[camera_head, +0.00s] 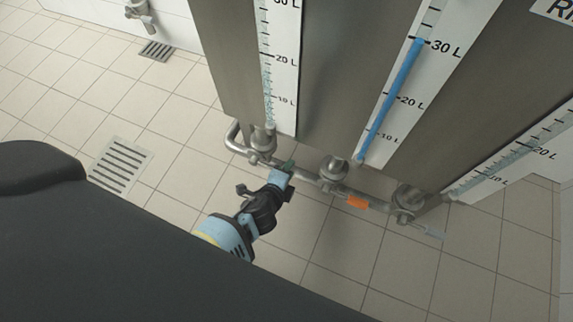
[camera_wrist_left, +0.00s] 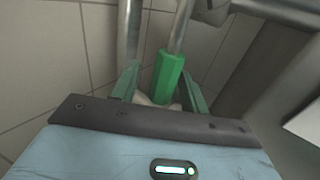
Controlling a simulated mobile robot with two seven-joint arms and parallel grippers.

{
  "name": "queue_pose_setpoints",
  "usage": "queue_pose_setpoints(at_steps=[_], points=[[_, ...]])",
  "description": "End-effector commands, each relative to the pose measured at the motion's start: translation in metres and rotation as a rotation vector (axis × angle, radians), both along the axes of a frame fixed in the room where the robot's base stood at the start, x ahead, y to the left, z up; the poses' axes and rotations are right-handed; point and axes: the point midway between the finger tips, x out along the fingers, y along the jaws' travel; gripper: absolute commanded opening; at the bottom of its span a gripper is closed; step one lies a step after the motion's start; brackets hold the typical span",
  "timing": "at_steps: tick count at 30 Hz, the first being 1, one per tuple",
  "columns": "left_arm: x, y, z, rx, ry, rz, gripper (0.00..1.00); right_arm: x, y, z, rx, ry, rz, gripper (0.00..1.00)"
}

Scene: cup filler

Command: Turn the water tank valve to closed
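A metal tank (camera_head: 340,70) stands above a horizontal pipe with several valves. The left valve (camera_head: 262,142) has a green handle (camera_wrist_left: 168,78), the middle valve (camera_head: 333,168) an orange handle (camera_head: 357,201), the right valve (camera_head: 407,198) a pale blue-grey handle (camera_head: 433,232). My left gripper (camera_head: 287,170) is at the green handle. In the left wrist view my left gripper (camera_wrist_left: 160,90) is open, with the green handle between its fingers, nearer the right one; a gap shows on the left side. The handle's near end is partly hidden. My right gripper is not in view.
The tank carries white level scales; the middle one (camera_head: 400,90) shows a blue column to about 30 L. Floor grates (camera_head: 118,168) lie on the tiled floor at the left. A wall fitting (camera_head: 140,12) is at the top left. The floor around the pipe is clear.

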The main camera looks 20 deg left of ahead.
Motion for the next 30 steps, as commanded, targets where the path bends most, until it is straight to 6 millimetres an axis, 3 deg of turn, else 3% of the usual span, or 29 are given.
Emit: queue_pose_setpoints(at_steps=[8, 21, 30], points=[[-0.002, -0.001, 0.003, -0.003, -0.002, -0.001, 0.45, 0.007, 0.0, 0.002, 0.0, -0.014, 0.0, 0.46], [-0.053, -0.001, 0.039, -0.002, -0.002, 0.0, 0.45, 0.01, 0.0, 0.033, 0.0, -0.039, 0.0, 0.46], [-0.065, -0.001, 0.044, 0.0, -0.002, 0.0, 0.45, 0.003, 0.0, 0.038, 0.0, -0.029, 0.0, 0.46]])
